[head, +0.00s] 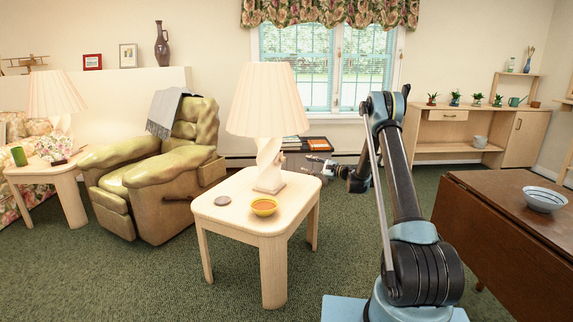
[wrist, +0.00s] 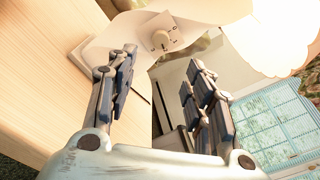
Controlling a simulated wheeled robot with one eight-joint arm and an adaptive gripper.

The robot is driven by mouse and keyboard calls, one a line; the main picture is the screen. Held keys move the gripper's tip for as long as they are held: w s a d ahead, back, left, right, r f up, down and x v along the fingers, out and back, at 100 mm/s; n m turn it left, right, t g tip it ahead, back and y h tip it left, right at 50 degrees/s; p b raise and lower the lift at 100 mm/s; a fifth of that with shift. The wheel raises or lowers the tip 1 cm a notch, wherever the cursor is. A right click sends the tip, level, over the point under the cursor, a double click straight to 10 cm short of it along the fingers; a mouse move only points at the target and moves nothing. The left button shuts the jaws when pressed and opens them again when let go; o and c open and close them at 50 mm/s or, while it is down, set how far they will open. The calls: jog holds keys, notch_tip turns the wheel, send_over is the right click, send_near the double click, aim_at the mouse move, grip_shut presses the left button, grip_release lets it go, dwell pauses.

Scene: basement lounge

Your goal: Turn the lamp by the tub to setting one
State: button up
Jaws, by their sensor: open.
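A lamp (head: 268,100) with a pleated cream shade and a twisted pale base stands on the near side table. My gripper (head: 312,160) is to the right of the lamp base. In the wrist view my gripper (wrist: 162,58) is open and empty, its two fingers on either side below the knob, apart from it.
The side table (head: 232,213) also bears a grey disc (head: 222,200). A second lamp (head: 55,95) stands on another table at the left, near a green cup (head: 18,156). A green armchair (head: 160,185) is beside the near table. A brown table (head: 500,215) with a striped bowl (head: 544,199) is at right.

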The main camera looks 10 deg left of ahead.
aim_at(285, 160)
jog(key=x, duration=1.4)
jog(key=shift+a, duration=0.1)
jog(key=c, duration=1.1)
